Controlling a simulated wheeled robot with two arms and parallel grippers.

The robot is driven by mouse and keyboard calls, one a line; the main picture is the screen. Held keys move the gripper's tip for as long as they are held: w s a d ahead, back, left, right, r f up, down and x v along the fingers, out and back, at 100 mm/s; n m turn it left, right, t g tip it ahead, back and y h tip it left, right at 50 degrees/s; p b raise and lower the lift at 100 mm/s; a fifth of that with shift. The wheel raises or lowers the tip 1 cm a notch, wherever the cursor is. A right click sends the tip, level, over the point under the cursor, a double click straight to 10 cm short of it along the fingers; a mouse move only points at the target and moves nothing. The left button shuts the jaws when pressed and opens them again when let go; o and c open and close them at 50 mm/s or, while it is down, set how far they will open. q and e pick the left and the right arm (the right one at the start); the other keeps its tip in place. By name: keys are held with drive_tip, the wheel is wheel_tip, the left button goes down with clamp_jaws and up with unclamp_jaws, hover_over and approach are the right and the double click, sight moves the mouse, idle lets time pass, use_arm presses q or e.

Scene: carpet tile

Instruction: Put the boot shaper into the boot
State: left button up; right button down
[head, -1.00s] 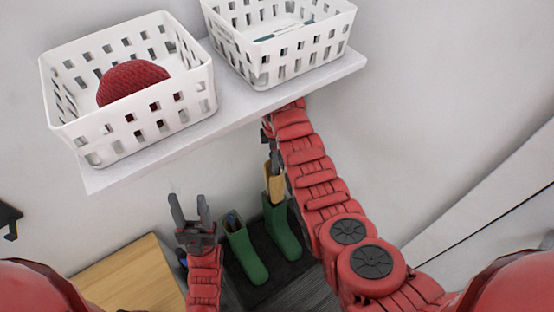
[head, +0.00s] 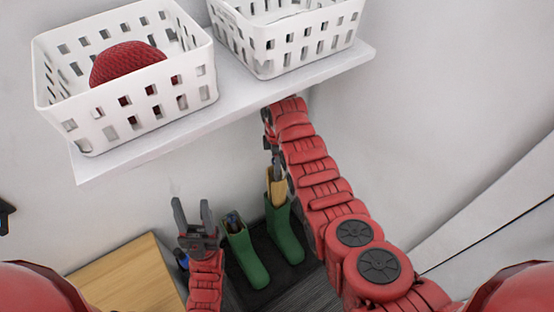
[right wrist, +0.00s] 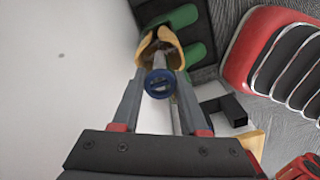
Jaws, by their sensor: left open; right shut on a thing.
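The boot shaper, with a tan body (head: 277,190) and a blue knob (right wrist: 159,83), is upright in my right gripper (head: 277,166). That gripper is shut on its knob end, and its fingers (right wrist: 158,98) flank the knob in the right wrist view. The shaper's lower end meets the top opening of the right green boot (head: 285,232); I cannot tell how far inside it is. The left green boot (head: 246,258) stands beside it with a dark and blue thing (head: 233,219) in its opening. My left gripper (head: 193,211) is open and empty, left of the boots.
A white shelf (head: 240,95) overhangs above, carrying two white baskets (head: 150,109) (head: 290,48). The left basket holds a red textured thing (head: 125,62). The boots stand on a dark mat (head: 270,276). A wooden surface (head: 124,279) lies at lower left, and walls are close behind and right.

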sight(277, 176)
drive_tip(key=shift+f+b, duration=3.25)
drive_tip(key=shift+f, duration=1.25)
drive_tip(key=shift+f+b, duration=4.7)
drive_tip(key=shift+f, duration=0.3)
drive_tip(key=shift+c, duration=1.8)
unclamp_jaws()
